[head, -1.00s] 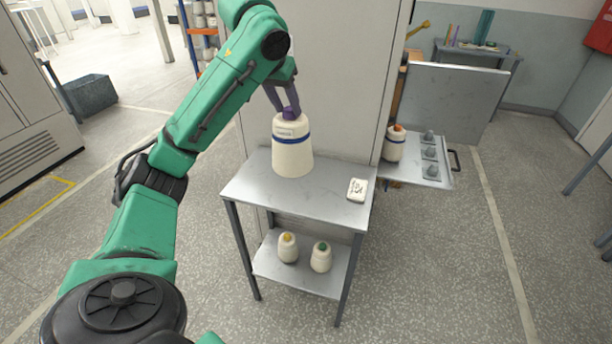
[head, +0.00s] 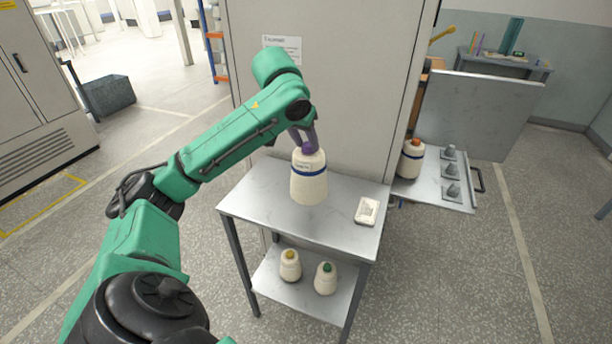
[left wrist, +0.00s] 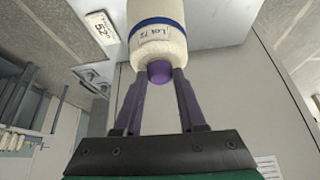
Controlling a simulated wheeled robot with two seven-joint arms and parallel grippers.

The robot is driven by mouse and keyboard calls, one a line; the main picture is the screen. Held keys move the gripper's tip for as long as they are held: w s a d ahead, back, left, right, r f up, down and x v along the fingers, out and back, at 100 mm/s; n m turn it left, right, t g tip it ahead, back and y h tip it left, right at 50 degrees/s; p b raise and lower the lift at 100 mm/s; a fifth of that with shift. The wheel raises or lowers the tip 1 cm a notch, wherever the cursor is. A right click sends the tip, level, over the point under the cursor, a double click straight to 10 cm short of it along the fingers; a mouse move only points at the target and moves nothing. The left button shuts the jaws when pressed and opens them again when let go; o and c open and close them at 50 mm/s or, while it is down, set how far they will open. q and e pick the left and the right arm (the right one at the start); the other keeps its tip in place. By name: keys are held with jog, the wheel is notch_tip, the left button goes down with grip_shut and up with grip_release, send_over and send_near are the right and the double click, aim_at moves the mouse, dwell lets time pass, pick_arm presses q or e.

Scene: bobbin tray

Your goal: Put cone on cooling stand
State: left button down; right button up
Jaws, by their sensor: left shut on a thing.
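A cream cone (head: 309,184) with a blue band and a purple tip is upright over the left-middle of the grey metal stand's top (head: 345,222). Whether its base touches the top or hangs just above it, I cannot tell. My left gripper (head: 303,138) reaches down from above and is shut on the purple tip. In the left wrist view the cone (left wrist: 157,45) shows a "Lot" label, with the purple fingers (left wrist: 159,78) at its tip. My right gripper is not in view.
A small white tag (head: 367,211) lies on the stand's right side. Two smaller cones, yellow-tipped (head: 290,266) and green-tipped (head: 325,279), stand on its lower shelf. A pulled-out tray (head: 428,188) holds an orange-tipped cone (head: 411,160) and grey pegs. A tall cabinet (head: 345,90) stands behind.

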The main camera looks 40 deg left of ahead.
aim_at(306, 169)
pick_arm(q)
notch_tip(306, 169, down, 8)
jog(key=shift+b, duration=0.45)
jog(key=shift+c, duration=2.3)
grip_release()
jog(key=v, duration=1.2)
jog(key=shift+b, duration=0.35)
jog(key=shift+d, duration=0.1)
